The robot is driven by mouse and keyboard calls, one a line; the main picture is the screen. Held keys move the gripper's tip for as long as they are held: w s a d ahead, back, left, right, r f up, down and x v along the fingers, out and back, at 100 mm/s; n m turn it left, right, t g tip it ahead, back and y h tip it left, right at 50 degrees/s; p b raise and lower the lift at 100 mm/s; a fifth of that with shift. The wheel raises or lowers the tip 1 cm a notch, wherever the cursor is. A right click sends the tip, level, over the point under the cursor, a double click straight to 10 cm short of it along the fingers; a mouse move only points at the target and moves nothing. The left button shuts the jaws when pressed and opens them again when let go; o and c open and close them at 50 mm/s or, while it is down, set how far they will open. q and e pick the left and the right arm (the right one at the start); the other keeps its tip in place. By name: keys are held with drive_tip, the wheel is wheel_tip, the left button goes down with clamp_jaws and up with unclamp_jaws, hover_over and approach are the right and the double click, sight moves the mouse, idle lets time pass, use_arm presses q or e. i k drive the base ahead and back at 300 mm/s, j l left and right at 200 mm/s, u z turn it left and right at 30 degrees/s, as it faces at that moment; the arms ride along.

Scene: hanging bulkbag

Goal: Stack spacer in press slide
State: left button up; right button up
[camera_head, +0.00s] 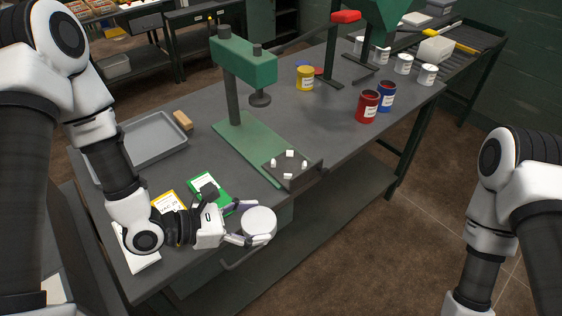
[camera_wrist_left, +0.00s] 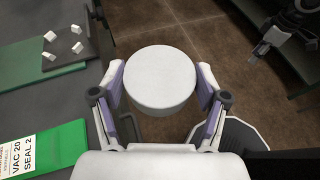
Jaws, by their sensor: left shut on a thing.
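The spacer is a white round disc (camera_head: 259,222), held past the table's front edge. My left gripper (camera_head: 252,222) is shut on it, one finger on each side, as the left wrist view shows with the white disc (camera_wrist_left: 160,78) between the pads. The green press (camera_head: 241,62) stands on the table, with a green base (camera_head: 238,146). The press slide is a dark plate (camera_head: 291,173) at the base's front end, bearing several small white blocks; it also shows in the left wrist view (camera_wrist_left: 68,62). The disc is apart from the slide.
A green card (camera_head: 203,183) and a yellow card (camera_head: 168,203) lie by my left arm. A grey tray (camera_head: 150,135) and a wooden block (camera_head: 183,121) are at the left. Yellow, red (camera_head: 368,106) and blue (camera_head: 386,96) cans stand behind the slide.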

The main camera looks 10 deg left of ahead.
sight(289, 166)
drive_tip(key=i, duration=1)
